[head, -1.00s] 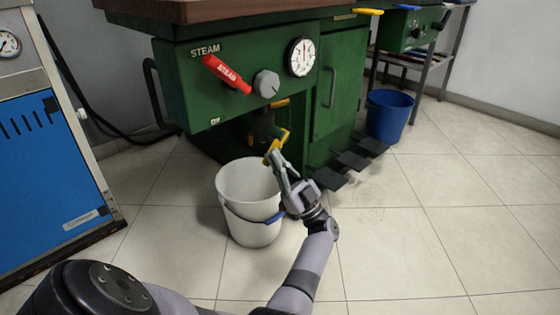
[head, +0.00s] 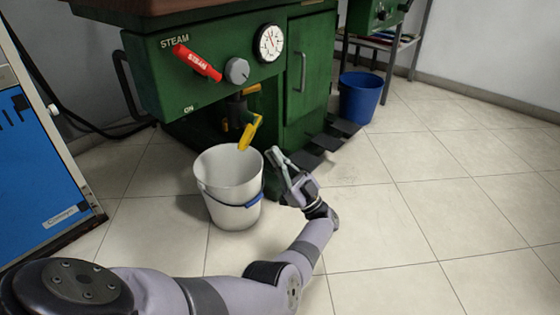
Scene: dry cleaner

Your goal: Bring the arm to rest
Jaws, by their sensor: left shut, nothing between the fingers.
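My left gripper (head: 276,157) is shut and empty. It stands just right of the white bucket (head: 228,170) and below and to the right of the yellow valve handle (head: 250,132), apart from the handle. My left arm comes in from the lower left and reaches across the floor with its elbow bent. My right gripper does not show.
The green steam press (head: 210,98) with a red steam lever (head: 197,62) and gauge (head: 270,43) stands ahead. Black pedals (head: 325,142) lie right of my gripper. A blue bucket (head: 360,98) is farther back, a blue machine (head: 38,165) at left. The floor at right is clear.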

